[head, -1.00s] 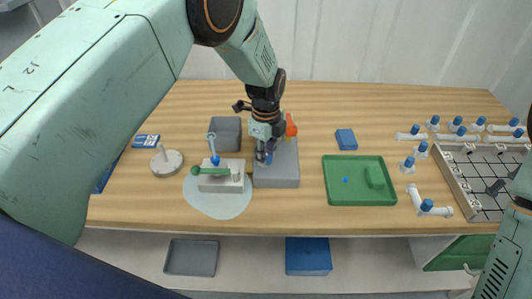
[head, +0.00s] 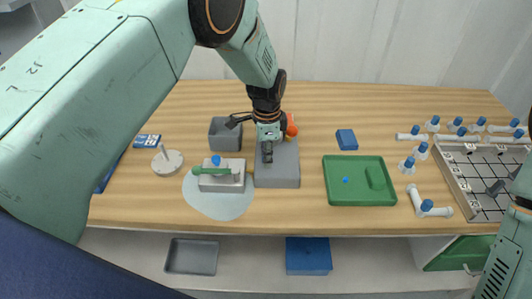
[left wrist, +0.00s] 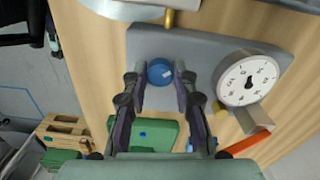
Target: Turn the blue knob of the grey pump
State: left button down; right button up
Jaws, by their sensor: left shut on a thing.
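The grey pump (head: 277,177) is a flat grey block on the table in the head view. In the left wrist view its body (left wrist: 205,47) carries a round blue knob (left wrist: 160,72) with a small pale mark. My left gripper (head: 267,155) reaches down over the pump from above. In the left wrist view its two fingers (left wrist: 160,80) stand on either side of the blue knob, shut on it. The gripper hides the knob in the head view. My right arm shows at the right edge of the head view, but its gripper does not.
Left of the pump are a white block with a green cylinder (head: 215,182) and a grey box (head: 225,134). A green tray (head: 358,197) lies right.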

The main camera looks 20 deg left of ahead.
pick_arm(q)
jog(key=n, duration=0.5)
jog(key=shift+d, duration=0.1)
jog(key=shift+w+r+n, duration=0.1)
jog(key=shift+n, duration=2)
jog(key=c, duration=1.4)
grip_release()
jog(key=o, duration=0.3)
jog(key=shift+o, duration=0.2)
jog(key=shift+r, duration=0.2)
notch_tip(320, 180, up, 12)
jog(key=shift+f, duration=0.25)
